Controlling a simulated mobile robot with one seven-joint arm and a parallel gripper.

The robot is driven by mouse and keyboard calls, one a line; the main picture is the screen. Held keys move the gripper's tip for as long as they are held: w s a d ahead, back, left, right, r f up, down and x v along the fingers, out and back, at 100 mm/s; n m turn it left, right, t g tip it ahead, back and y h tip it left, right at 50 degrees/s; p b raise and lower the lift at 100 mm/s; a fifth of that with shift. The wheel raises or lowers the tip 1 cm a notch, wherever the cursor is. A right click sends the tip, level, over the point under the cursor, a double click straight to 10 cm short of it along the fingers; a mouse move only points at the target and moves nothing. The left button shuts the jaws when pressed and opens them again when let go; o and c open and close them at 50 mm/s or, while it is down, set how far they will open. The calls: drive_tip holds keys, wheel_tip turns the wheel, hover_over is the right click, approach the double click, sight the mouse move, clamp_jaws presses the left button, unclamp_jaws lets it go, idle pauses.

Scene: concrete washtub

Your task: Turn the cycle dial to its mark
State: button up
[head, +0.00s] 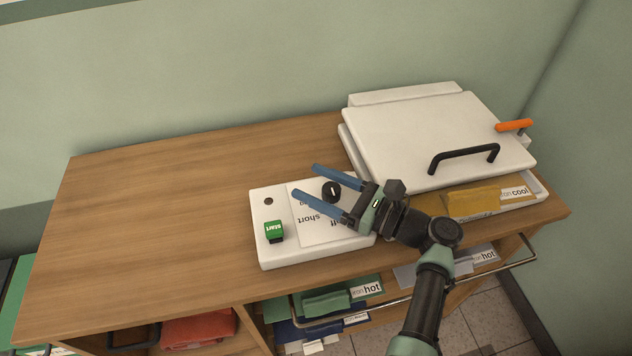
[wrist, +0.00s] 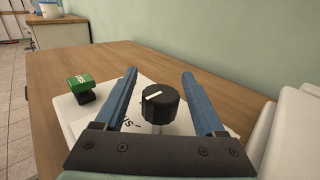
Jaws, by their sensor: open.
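The cycle dial (head: 331,191) is a round black knob with a white pointer line, on a white control box (head: 310,256). In the wrist view the dial (wrist: 160,104) stands between my two blue fingers, with a gap on each side. My gripper (head: 315,180) is open and reaches over the box from the right. A label sheet under the dial shows partial words such as "short"; my fingers and the dial hide part of it, and I cannot make out which mark the pointer faces. A green start button (head: 274,231) sits at the box's left.
A white press with a lid (head: 420,135), black handle and orange lever (head: 514,125) stands to the right, close to my gripper. Folded cloths lie on the shelf below. The wooden top (head: 150,220) is clear at left.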

drive_tip(key=v, duration=1.2)
drive_tip(key=shift+s+d, duration=0.25)
drive_tip(key=shift+d, duration=0.1)
drive_tip(key=w+a+r+n+t+h, duration=0.3)
drive_tip(key=w+r+n+h, duration=0.4)
drive_tip(key=w+n, duration=0.25)
wheel_tip(320, 180, up, 16)
drive_tip(key=w+a+n+t+h, duration=0.2)
drive_tip(key=n+t+h, duration=0.3)
drive_tip(key=n, duration=0.1)
drive_tip(key=s+a+r+n+t+h, duration=0.2)
drive_tip(key=s+r+n+t, duration=0.3)
drive_tip(key=s+r, duration=0.75)
drive_tip(key=s+a+r+n+t+h, duration=0.25)
drive_tip(key=s+r+t, duration=0.6)
drive_tip(key=r, duration=0.65)
wheel_tip(320, 180, up, 14)
drive_tip(key=g+p, duration=0.2)
drive_tip(key=p, duration=1.2)
drive_tip(key=shift+s+d, duration=0.2)
drive_tip(key=shift+d, duration=0.15)
